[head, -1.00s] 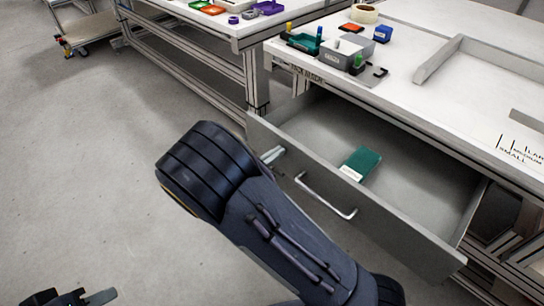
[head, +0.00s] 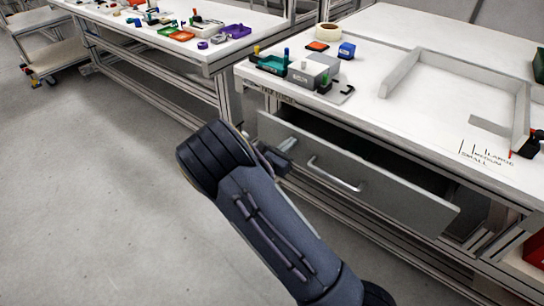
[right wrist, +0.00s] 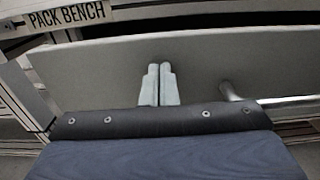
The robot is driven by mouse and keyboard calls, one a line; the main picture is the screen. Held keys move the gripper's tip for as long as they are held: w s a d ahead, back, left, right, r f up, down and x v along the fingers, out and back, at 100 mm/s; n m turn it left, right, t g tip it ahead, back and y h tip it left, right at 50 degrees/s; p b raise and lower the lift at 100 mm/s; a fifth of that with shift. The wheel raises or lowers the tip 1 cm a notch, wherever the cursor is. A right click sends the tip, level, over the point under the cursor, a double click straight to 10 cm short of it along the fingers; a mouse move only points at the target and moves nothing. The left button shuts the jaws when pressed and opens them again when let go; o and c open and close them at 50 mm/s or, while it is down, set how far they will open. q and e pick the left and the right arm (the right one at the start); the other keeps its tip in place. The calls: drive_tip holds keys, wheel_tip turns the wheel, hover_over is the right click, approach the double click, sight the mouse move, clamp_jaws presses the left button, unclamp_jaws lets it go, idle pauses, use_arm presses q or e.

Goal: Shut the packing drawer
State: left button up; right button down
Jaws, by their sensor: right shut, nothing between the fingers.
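The grey packing drawer (head: 405,200) sits under the pack bench (head: 390,115) and is partly open, with a dark gap behind its front panel. Its metal bar handle (head: 335,174) is on the front and also shows at the right in the right wrist view (right wrist: 262,101). My right gripper (head: 290,144) is shut and empty, its fingertips at the front panel left of the handle. In the right wrist view the closed fingers (right wrist: 159,70) point at the panel; exact contact is hard to tell. My left gripper is out of view.
A second bench (head: 180,45) with coloured parts stands at the left.

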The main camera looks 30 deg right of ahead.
sight(297, 137)
drive_tip(key=x, duration=1)
drive_tip(key=shift+w+d, duration=0.1)
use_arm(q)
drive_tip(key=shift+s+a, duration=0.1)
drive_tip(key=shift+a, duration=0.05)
use_arm(e)
drive_tip(key=shift+d+r, duration=0.2)
drive_tip(key=shift+r, duration=0.05)
drive_tip(key=shift+r, duration=0.1)
